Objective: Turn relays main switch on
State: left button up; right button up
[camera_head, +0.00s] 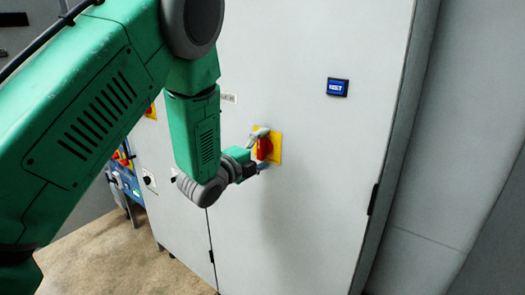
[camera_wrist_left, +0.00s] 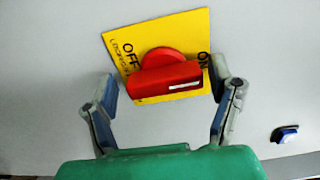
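The relays main switch is a red rotary knob (camera_head: 264,148) on a yellow plate (camera_head: 275,142) on the grey cabinet door. In the left wrist view the red knob (camera_wrist_left: 165,74) has its handle lying nearly level, with a white mark at its right end near the word ON. OFF shows at the upper left of the yellow plate (camera_wrist_left: 194,30). My left gripper (camera_head: 262,149) is at the knob; in the wrist view its fingers (camera_wrist_left: 165,88) are apart, one on each side of the handle, with a gap visible at the left. Contact at the right is unclear. My right gripper is not in view.
The grey cabinet door (camera_head: 330,35) carries a small blue display (camera_head: 337,87) at the upper right. Another yellow-and-red switch (camera_head: 122,157) is partly visible behind my left arm. The brown floor (camera_head: 115,250) shows at the lower left.

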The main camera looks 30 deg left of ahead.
pick_arm(q)
jog(key=shift+s, duration=0.1)
jog(key=shift+s, duration=0.35)
jog(key=s+a, duration=0.1)
jog(key=s, duration=1)
jog(key=shift+f, duration=0.15)
